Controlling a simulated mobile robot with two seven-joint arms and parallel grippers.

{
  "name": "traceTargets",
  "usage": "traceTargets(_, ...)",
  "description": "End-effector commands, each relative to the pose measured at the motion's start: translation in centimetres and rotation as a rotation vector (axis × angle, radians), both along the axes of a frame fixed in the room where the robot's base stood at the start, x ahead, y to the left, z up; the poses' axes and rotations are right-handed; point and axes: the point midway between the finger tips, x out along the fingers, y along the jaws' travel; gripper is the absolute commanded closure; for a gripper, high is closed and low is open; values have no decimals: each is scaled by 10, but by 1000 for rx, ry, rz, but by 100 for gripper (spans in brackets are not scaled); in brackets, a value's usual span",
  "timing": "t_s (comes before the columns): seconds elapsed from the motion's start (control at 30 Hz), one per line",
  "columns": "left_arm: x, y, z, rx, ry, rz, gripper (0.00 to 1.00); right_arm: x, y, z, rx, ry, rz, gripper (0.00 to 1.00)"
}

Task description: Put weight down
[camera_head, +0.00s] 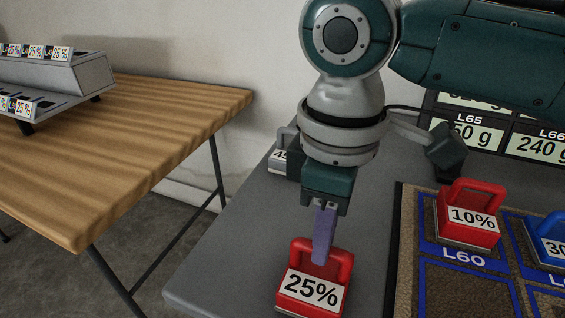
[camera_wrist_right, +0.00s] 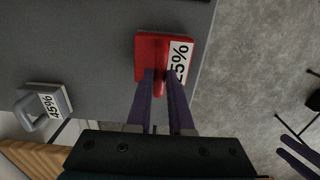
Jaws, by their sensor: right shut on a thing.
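A red weight marked 25% (camera_head: 312,288) is at the grey table, left of the brown mat. It also shows in the right wrist view (camera_wrist_right: 150,55), near the table's edge. My right gripper (camera_head: 322,250) points down with its purple fingers shut on this weight's handle. I cannot tell whether the weight's base touches the tabletop. Two purple fingers of my left gripper (camera_wrist_right: 300,158) show apart at the lower right of the right wrist view, with nothing seen between them.
A grey weight marked 45% (camera_wrist_right: 48,105) stands on the grey table (camera_head: 225,240). The mat (camera_head: 398,235) carries a red 10% weight (camera_head: 468,215) and a blue weight (camera_head: 548,240). Display panels (camera_head: 490,135) stand behind. A wooden table (camera_head: 130,150) with a grey rack (camera_head: 60,75) is left, across a gap.

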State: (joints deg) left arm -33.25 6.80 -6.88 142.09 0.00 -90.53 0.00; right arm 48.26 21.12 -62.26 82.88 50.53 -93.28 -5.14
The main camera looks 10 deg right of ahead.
Motion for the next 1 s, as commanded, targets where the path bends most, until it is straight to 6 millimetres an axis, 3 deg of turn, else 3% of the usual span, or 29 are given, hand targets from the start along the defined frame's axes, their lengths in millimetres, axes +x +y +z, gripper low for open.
traceTargets(0.1,0,1,0,4,-1,-2,50,0,1,-1,2,-1,0,100)
traceTargets(0.13,0,1,0,4,-1,-3,50,0,0,-3,1,1,0,80)
traceTargets(0.4,0,2,0,6,0,-3,50,0,0,-2,0,0,0,51)
traceTargets(0.73,0,1,2,5,-1,-3,50,1,0,6,0,-1,-1,51)
traceTargets(1.0,0,0,18,-2,-1,2,50,1,1,62,3,-3,1,51)
